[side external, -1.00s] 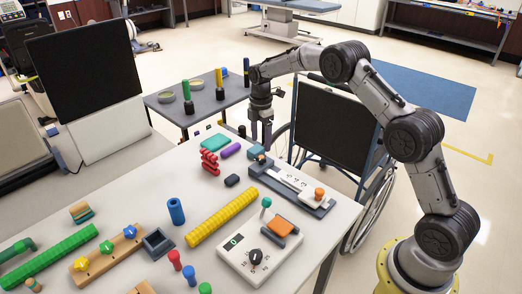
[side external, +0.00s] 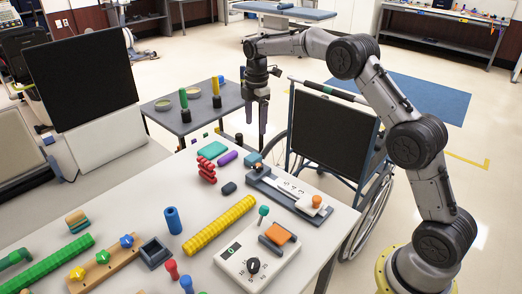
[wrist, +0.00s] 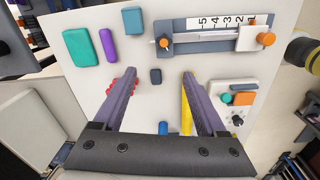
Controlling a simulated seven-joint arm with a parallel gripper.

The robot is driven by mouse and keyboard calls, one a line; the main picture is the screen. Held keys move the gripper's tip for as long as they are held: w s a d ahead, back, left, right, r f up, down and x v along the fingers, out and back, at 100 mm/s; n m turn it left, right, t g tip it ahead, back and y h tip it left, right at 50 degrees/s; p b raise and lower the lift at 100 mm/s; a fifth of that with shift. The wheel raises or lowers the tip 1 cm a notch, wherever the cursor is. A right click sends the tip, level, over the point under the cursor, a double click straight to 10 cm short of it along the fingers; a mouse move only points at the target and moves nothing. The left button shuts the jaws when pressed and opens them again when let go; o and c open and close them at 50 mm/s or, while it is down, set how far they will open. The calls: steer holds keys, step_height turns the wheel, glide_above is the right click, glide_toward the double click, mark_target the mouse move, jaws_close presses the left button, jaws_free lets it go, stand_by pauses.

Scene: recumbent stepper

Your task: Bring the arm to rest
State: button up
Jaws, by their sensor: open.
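My gripper (side external: 256,127) is open and empty, pointing down in the air by the table's far edge in the side view. Its two fingers stand apart in the wrist view (wrist: 160,76), with no object between them. The white table (side external: 130,195) lies below. On it, a slider board with a number scale (side external: 290,190) is near the gripper, with a white block and orange knob at one end. A red ribbed piece (side external: 207,170), a teal block (side external: 212,150) and a small dark block (wrist: 155,76) lie near it. The gripper appears to touch none of them.
A wheelchair (side external: 335,130) stands just beyond the table beside my arm. A grey side table (side external: 195,118) with upright cylinders is behind. A yellow ribbed roll (side external: 218,223) and a control box with a dial (side external: 240,262) occupy the table's front. The air around the gripper looks clear.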

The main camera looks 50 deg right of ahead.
steer(key=s+a+r+t, duration=0.15)
steer(key=s+r, duration=0.25)
steer(key=r, duration=0.4)
steer(key=s+a+r+t, duration=0.1)
steer(key=s+a+r, duration=0.2)
steer(key=r, duration=0.4)
steer(key=s+a+r+m+t, duration=0.25)
steer(key=s+r, duration=0.35)
steer(key=s, duration=0.7)
steer(key=s+a+f+m, duration=0.1)
steer(key=s+f+m, duration=0.15)
steer(key=s, duration=0.45)
steer(key=s+a+f+m, duration=0.1)
steer(key=s+a+m, duration=0.15)
steer(key=s, duration=0.35)
steer(key=s+f+m, duration=0.6)
steer(key=f+m, duration=0.2)
steer(key=shift+d, duration=0.35)
steer(key=shift+m, duration=0.25)
stand_by(2.5)
